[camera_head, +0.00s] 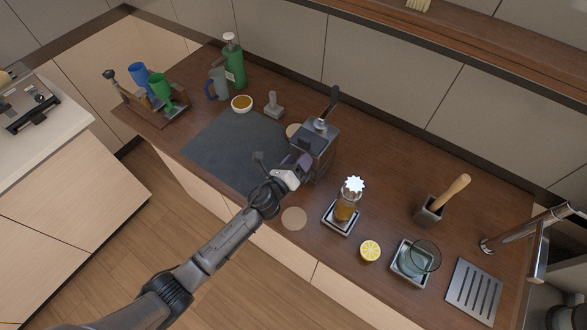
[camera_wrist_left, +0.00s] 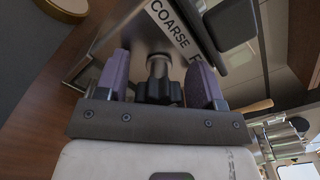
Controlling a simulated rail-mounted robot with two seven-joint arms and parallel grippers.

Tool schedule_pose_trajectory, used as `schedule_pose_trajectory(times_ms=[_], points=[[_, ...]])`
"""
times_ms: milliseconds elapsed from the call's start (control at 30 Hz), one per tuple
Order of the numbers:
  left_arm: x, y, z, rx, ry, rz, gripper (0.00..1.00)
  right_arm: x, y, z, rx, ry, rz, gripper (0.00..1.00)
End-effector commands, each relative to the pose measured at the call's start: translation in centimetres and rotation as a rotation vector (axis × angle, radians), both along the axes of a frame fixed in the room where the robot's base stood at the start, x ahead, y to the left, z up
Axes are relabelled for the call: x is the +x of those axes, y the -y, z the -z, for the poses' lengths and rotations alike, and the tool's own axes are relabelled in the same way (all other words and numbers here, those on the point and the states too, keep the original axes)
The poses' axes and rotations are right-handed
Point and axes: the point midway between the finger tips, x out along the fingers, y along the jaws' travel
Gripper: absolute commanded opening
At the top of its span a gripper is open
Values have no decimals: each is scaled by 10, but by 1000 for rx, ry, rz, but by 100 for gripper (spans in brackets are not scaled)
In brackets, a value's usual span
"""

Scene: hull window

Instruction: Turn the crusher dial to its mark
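The crusher (camera_head: 313,145) is a grey metal box with a dark lever on top, standing on the brown counter. In the left wrist view its face (camera_wrist_left: 140,35) carries a white label (camera_wrist_left: 176,28) reading "COARSE" and the start of another word. Its dial (camera_wrist_left: 158,85) is a black ribbed knob below the label. My left gripper (camera_head: 304,164) is at the crusher's front; in the wrist view its purple fingers (camera_wrist_left: 160,82) stand on either side of the dial, apparently with narrow gaps. The dial's mark is not visible. My right gripper is not in view.
A dark mat (camera_head: 232,148) lies left of the crusher. A jar with a star-shaped top (camera_head: 347,200) stands on a small tray to the right, with a lemon half (camera_head: 370,251) and a glass (camera_head: 417,259) beyond. A small tamper-like tool (camera_head: 273,105) stands behind the mat.

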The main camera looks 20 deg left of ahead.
Motion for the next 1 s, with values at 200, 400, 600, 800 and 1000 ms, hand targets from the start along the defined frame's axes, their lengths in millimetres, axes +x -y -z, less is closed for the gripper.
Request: schedule_pose_trajectory(times_ms=[200, 400, 600, 800, 1000], points=[[0, 0, 0, 3, 1, 0, 66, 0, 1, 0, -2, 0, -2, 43], [-9, -2, 0, 5, -1, -1, 66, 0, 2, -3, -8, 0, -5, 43], [-28, -6, 0, 5, -1, 1, 66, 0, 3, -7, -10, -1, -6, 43], [-47, -10, 0, 5, -1, -1, 66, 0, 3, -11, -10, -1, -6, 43], [-62, -12, 0, 4, -1, 0, 66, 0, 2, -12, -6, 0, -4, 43]])
